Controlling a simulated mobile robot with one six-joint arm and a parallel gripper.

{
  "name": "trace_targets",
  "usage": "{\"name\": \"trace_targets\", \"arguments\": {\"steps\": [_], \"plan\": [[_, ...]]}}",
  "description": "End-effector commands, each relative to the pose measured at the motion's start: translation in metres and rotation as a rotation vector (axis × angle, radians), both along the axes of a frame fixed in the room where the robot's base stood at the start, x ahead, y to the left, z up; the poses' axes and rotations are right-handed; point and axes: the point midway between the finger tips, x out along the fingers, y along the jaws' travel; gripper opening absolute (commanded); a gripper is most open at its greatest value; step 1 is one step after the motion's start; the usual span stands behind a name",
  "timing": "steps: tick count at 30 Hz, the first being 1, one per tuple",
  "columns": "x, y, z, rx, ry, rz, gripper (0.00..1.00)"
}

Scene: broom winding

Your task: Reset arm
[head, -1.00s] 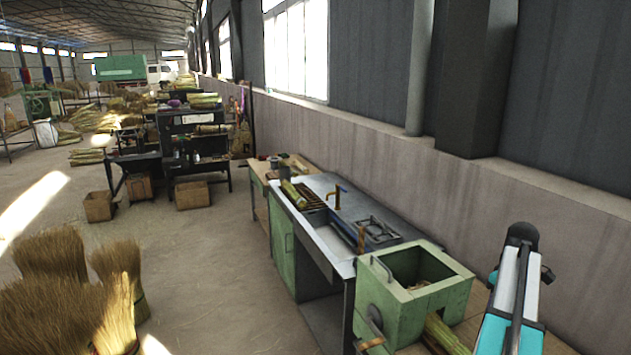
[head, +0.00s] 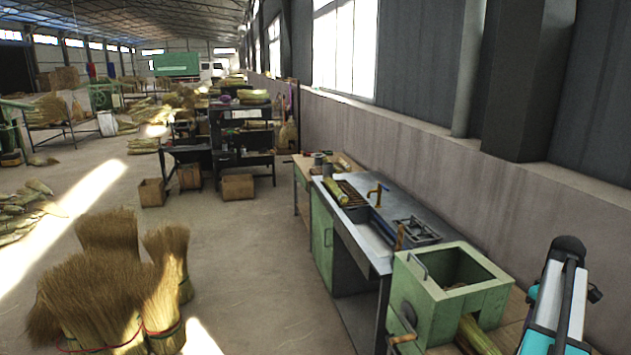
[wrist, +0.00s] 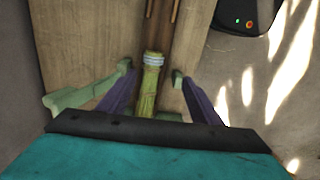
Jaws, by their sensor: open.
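My gripper (wrist: 151,72) shows in the wrist view with its two jaws apart. A broomcorn bundle (wrist: 150,90) with a pale band near its upper end shows between the jaws, with a gap visible on both sides of its upper end. I cannot tell its depth relative to the fingertips. In the head view my arm (head: 562,295) rises at the lower right, beside a green box-shaped machine (head: 425,300). The gripper cannot be made out in that view. Some stalks (head: 477,334) show at the machine's lower right side.
A metal-topped workbench (head: 350,232) runs along the wall behind the green machine. Upright brooms (head: 100,290) stand on the floor at lower left. Dark tables (head: 240,160) and cardboard boxes (head: 237,187) stand farther back. The floor (head: 265,250) between brooms and workbench is clear.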

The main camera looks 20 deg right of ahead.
Motion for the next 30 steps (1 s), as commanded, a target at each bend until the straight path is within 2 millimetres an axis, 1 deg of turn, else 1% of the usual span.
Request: {"name": "trace_targets", "arguments": {"steps": [8,11,14,15,17,18,20,21,26,30], "plan": [[0.03,0.029,-0.034,0.029,0.022,0.061,0.59],[0.044,0.046,-0.054,0.046,0.036,0.091,0.59],[0.06,0.071,-0.08,0.07,0.057,0.133,0.59],[0.066,0.084,-0.094,0.083,0.068,0.153,0.59],[0.075,0.104,-0.114,0.1,0.085,0.184,0.59],[0.08,0.118,-0.128,0.113,0.098,0.205,0.59],[0.087,0.139,-0.149,0.131,0.116,0.235,0.59],[0.09,0.153,-0.161,0.142,0.129,0.255,0.59],[0.099,0.208,-0.213,0.181,0.177,0.332,0.59],[0.1,0.255,-0.256,0.208,0.219,0.388,0.59]]}}
